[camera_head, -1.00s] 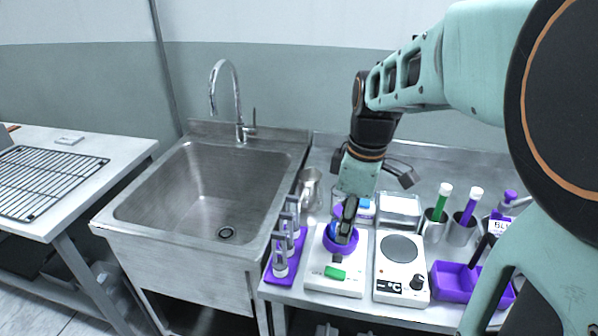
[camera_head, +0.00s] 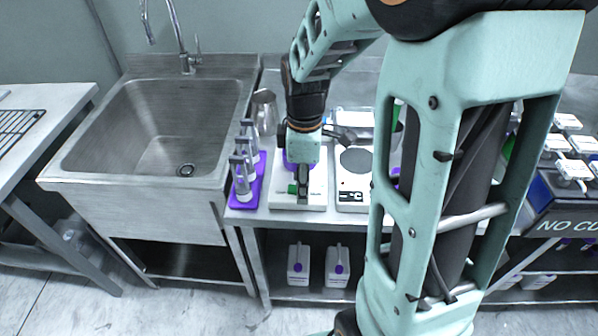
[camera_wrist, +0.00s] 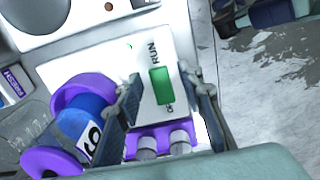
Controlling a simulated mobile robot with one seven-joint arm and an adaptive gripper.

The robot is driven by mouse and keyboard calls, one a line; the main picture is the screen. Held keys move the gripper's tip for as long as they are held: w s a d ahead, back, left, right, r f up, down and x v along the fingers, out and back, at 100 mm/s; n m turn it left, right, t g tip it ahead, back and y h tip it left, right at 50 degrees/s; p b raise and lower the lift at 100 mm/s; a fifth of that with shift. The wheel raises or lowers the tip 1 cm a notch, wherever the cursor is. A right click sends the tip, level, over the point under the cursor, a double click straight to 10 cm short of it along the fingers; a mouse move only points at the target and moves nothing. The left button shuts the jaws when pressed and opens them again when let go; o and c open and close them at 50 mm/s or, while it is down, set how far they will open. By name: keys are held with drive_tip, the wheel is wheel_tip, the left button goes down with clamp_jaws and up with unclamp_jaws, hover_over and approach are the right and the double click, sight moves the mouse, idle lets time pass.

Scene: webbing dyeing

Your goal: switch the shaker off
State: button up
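The shaker (camera_head: 315,190) is a white box on the bench right of the sink. Its purple ring holder (camera_wrist: 82,92) with a blue bottle (camera_wrist: 84,128) shows in the wrist view. The green switch (camera_wrist: 161,86) is on its front part, with RUN printed beside one end; lettering at the other end is partly hidden. My gripper (camera_head: 302,190) points down over the shaker's front. In the wrist view the two fingers of my gripper (camera_wrist: 160,88) stand apart on either side of the switch, with nothing held. I cannot tell whether a finger touches the switch.
A purple rack (camera_head: 254,192) with several bottles stands left of the shaker. A white hotplate (camera_head: 354,198) stands close on its right. The sink (camera_head: 165,125) is farther left. White jugs (camera_head: 337,266) stand on the shelf below.

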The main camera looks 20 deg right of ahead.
drive_tip(key=shift+c, duration=0.7)
clamp_jaws()
drive_tip(key=shift+a, duration=0.1)
drive_tip(key=shift+a+r+h+p, duration=0.1)
drive_tip(key=shift+a+h+p, duration=0.05)
drive_tip(key=shift+h+p, duration=0.45)
drive_tip(key=shift+w+a+g+h+p, duration=0.15)
drive_tip(key=shift+g+h+p, duration=0.2)
drive_tip(key=shift+h, duration=0.45)
drive_tip(key=shift+w+a+g+h+p, duration=0.1)
drive_tip(key=shift+a+g+h+p, duration=0.2)
drive_tip(key=shift+h, duration=0.5)
drive_tip(key=shift+s+d, duration=0.1)
drive_tip(key=shift+d, duration=0.05)
drive_tip(key=shift+o, duration=0.7)
unclamp_jaws()
